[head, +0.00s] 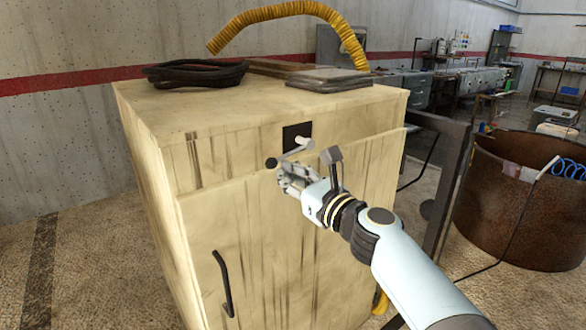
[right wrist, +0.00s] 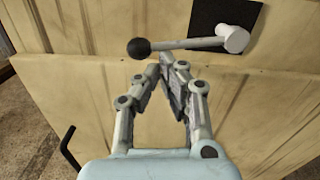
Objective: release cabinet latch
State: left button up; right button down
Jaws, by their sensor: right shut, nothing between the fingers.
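The cabinet (head: 240,210) is a pale, stained wooden box with a door (head: 270,240) and a black bar handle (head: 224,283). The latch is a lever with a black ball end, a grey arm and a white pivot on a black plate (head: 296,136), above the door's top edge. In the right wrist view the lever (right wrist: 185,44) lies nearly level, ball (right wrist: 139,48) at left, pivot (right wrist: 232,38) at right. My right gripper (head: 285,181) is shut and empty, its tips just below the lever arm; whether they touch it I cannot tell. My left gripper is not in view.
A rusty round bin (head: 510,205) stands at the right, beside a dark metal frame (head: 452,180). Floor is clear at left.

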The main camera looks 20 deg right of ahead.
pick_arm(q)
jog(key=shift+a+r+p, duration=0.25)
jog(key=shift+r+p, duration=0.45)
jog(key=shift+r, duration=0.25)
pick_arm(e)
jog(key=shift+s+a+r+m, duration=0.1)
jog(key=shift+a+r+m, duration=0.15)
jog(key=shift+r+m, duration=0.5)
jog(key=shift+f+m, duration=0.15)
jog(key=shift+m, duration=0.1)
jog(key=shift+f, duration=0.1)
